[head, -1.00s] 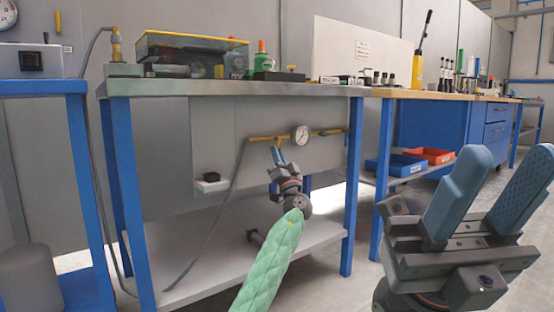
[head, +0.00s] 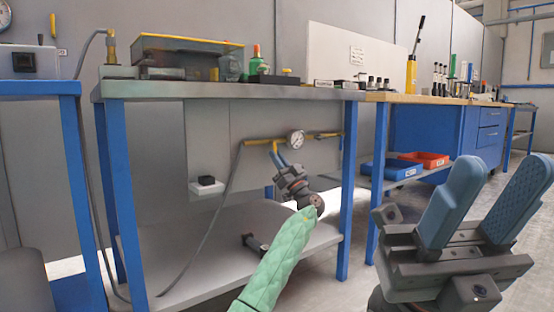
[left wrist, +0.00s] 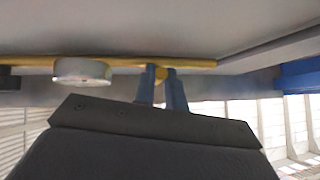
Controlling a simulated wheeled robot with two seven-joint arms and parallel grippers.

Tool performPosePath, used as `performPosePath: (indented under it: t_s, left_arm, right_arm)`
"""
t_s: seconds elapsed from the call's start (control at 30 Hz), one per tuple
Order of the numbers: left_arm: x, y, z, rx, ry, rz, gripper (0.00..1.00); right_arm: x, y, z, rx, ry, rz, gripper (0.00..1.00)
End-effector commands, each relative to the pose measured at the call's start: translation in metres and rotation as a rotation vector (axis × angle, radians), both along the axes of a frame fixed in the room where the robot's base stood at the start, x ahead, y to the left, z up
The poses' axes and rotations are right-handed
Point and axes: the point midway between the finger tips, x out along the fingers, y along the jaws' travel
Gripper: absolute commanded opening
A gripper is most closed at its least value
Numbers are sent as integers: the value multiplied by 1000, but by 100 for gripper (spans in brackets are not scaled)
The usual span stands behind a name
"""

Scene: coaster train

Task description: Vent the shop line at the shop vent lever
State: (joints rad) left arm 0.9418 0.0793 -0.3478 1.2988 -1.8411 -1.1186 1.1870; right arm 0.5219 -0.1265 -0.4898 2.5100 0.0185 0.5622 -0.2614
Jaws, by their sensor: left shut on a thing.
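A brass shop line (head: 262,142) with a round white gauge (head: 295,140) runs under the front of the grey-topped bench. My left gripper (head: 277,156) reaches up to it from below, left of the gauge. Its blue fingers are close together at a short brass piece under the pipe, which I take for the shop vent lever (left wrist: 160,75). The fingers hide most of this piece. In the left wrist view the gauge (left wrist: 82,72) is left of the fingers. My right gripper (head: 505,170) is open and empty, in front at the right.
The bench top (head: 230,90) overhangs the line, with a lower shelf (head: 200,255) below. A grey hose (head: 215,210) hangs left of my left gripper. A blue bench leg (head: 347,190) stands to the right. Blue (head: 393,166) and red bins (head: 425,158) sit farther right.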

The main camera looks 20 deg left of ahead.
Motion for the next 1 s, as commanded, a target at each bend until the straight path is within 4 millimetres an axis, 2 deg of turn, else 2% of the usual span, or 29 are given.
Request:
performPosePath:
  t_s: [0.27,0.3,0.37,0.4,0.73,1.0]
  left_arm:
    - [1,1,-1,-1,3,-1,0]
    - [1,1,-1,-1,3,-1,20]
    - [1,1,-1,-1,3,-1,32]
    - [1,0,-1,-1,2,-1,34]
    - [-1,-2,-2,0,2,-1,34]
    - [-11,-24,-23,-1,3,-1,34]
  right_arm:
    - [0,0,0,0,0,0,36]
    - [0,0,0,0,0,0,36]
    - [0,0,0,0,0,0,36]
    - [0,0,0,0,0,0,36]
    - [1,0,3,-1,2,0,36]
    - [4,1,28,-11,17,-4,36]
